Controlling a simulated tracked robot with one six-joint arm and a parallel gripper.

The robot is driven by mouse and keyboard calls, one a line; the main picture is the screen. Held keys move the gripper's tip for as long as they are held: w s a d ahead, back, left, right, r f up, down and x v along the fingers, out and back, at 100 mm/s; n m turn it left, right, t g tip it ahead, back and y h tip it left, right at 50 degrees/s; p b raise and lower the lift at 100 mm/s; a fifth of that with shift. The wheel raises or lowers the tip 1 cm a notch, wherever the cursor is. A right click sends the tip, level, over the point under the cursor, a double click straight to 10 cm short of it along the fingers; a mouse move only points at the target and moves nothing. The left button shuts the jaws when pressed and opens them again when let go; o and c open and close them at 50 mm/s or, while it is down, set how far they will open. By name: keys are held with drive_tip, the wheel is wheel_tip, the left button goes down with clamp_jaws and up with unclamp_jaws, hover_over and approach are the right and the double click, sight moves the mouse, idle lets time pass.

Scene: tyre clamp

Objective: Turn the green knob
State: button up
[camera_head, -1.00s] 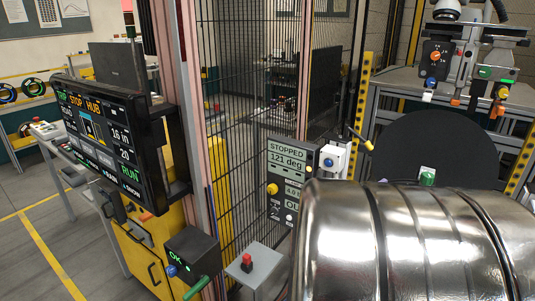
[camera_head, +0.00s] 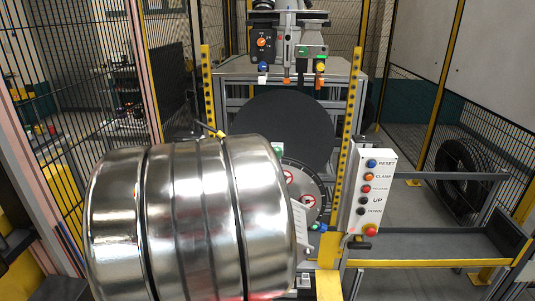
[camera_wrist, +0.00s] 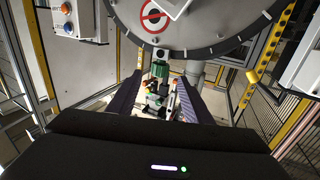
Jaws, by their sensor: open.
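Green parts show in several places, and I cannot tell for sure which is the green knob. In the wrist view a green cylindrical part (camera_wrist: 160,70) sits below the grey disc, beyond my gripper (camera_wrist: 158,88). My gripper's two dark fingers are spread apart, with a cluttered group of small green, white and red parts seen between them. I cannot tell whether the fingers touch any of it. In the head view a small green part (camera_head: 316,227) is low beside the drum, and a green-and-white part (camera_head: 278,149) is at the drum's upper right. My gripper is not identifiable there.
A large shiny metal drum (camera_head: 180,220) fills the head view's left foreground. A black round plate (camera_head: 285,128) stands behind it. A white button box (camera_head: 372,195) is on the right, near a yellow perforated post (camera_head: 346,150).

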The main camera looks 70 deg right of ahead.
drive_tip(key=d, duration=0.3)
drive_tip(key=s+d, duration=0.1)
drive_tip(key=d, duration=0.4)
drive_tip(key=shift+s+d, duration=0.3)
drive_tip(key=shift+c, duration=0.5)
drive_tip(key=c, duration=0.9)
drive_tip(key=shift+w+a, duration=0.1)
drive_tip(key=shift+a, duration=0.05)
drive_tip(key=shift+c, duration=0.4)
drive_tip(key=shift+g, duration=0.3)
